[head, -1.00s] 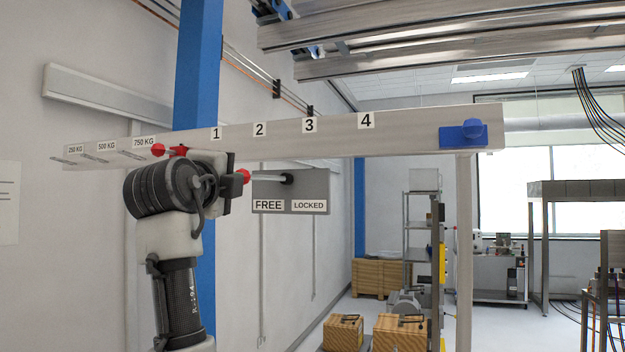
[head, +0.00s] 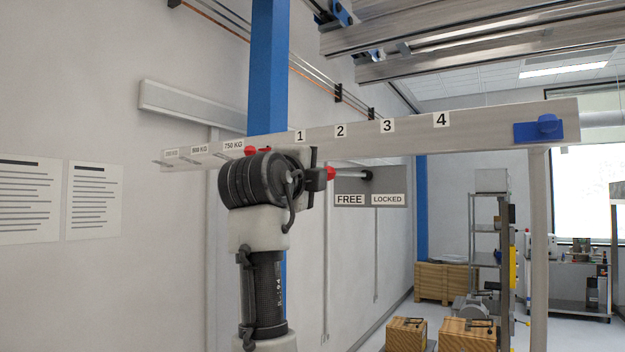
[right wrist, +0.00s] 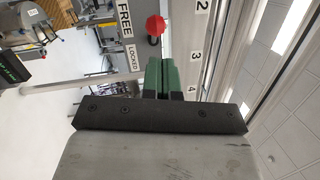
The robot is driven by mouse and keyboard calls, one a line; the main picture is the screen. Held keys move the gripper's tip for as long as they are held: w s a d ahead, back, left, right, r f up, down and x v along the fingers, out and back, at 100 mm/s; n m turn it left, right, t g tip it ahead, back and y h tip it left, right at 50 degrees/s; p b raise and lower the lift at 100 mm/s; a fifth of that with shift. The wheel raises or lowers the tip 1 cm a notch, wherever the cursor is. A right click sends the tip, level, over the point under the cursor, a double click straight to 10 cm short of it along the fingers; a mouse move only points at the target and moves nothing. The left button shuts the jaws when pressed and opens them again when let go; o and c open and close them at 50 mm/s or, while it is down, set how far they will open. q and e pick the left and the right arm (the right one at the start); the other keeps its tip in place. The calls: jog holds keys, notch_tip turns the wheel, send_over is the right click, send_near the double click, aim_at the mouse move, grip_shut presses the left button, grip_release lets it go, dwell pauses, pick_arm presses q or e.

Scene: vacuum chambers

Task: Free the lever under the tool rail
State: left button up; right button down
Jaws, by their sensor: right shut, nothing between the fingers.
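The lever is a pale rod with a red ball knob (head: 331,173), under the tool rail (head: 470,122). It points left from its dark pivot (head: 366,174) on a grey plate, with its knob above and left of the FREE label (head: 349,199). The LOCKED label (head: 388,199) is at the right. My right gripper (head: 319,180) is just left of the knob. In the right wrist view its green fingertips (right wrist: 164,72) are shut and empty, close to the red knob (right wrist: 155,26); contact cannot be told. My left gripper is not in view.
The rail has numbers 1 to 4, weight labels at its left end and a blue bracket (head: 539,128) at right. A blue column (head: 268,70) stands behind. Wooden crates (head: 466,335) stand below right.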

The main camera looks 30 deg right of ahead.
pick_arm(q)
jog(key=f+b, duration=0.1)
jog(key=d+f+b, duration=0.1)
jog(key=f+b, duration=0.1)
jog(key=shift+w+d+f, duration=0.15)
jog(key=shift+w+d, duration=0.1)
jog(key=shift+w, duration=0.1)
pick_arm(e)
jog(key=s+a+f, duration=0.1)
jog(key=a, duration=0.5)
jog(key=shift+a+f, duration=0.2)
jog(key=shift+f, duration=0.2)
jog(key=shift+s+a, duration=0.15)
